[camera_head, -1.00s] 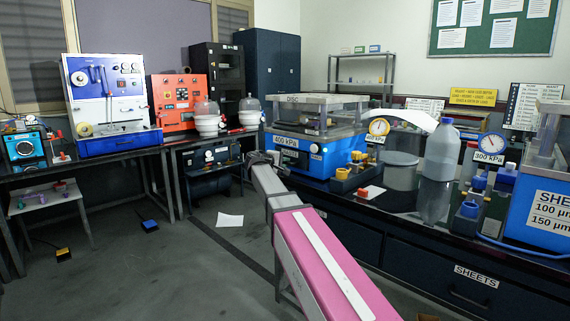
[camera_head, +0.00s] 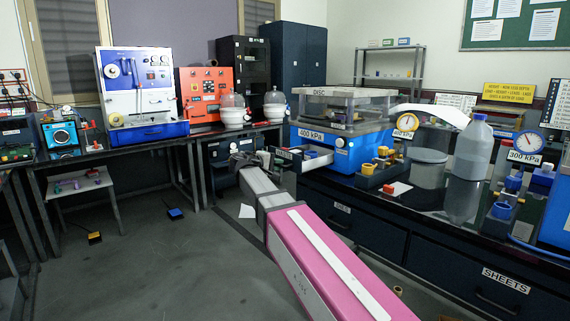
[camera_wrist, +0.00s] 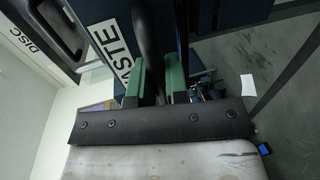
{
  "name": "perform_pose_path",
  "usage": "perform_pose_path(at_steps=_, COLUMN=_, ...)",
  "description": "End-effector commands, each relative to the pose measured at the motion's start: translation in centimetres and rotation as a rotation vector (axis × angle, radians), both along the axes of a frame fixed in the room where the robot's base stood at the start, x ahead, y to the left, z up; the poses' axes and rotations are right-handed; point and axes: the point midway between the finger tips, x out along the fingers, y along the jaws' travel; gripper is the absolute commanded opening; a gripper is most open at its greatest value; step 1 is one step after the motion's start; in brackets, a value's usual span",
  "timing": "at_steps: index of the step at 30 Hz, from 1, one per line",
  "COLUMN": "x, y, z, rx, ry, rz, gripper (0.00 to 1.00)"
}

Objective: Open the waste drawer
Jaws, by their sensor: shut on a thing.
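The waste drawer shows in the wrist view as a dark blue front (camera_wrist: 100,12) with a partly hidden white label ending in "STE". Its dark handle (camera_wrist: 150,35) runs between the green fingers of my gripper (camera_wrist: 159,85), which is shut on it. In the head view a pale-walled drawer (camera_head: 318,160) stands pulled out below the 400 kPa disc press (camera_head: 345,140), with something blue inside. My gripper (camera_head: 243,160) is at its outer left end; the fingers are too small to make out there.
The dark bench (camera_head: 440,215) runs to the right, with the closed drawer labelled SHEETS (camera_head: 500,292) in its front. A grey canister (camera_head: 428,170) and a bottle (camera_head: 474,148) stand on top. The floor (camera_head: 170,265) to the left is mostly clear.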

Motion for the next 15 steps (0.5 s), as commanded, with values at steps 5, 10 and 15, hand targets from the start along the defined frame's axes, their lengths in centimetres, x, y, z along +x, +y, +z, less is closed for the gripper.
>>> perform_pose_path(at_steps=5, x=-0.48, y=0.64, z=-0.07, rx=0.002, ry=0.000, rz=0.000, gripper=0.00)
perform_pose_path(at_steps=10, x=-0.50, y=0.68, z=-0.08, rx=0.003, ry=0.001, rz=0.000, gripper=0.00)
perform_pose_path(at_steps=15, x=-0.47, y=0.66, z=-0.08, rx=0.003, ry=0.001, rz=0.000, gripper=0.00)
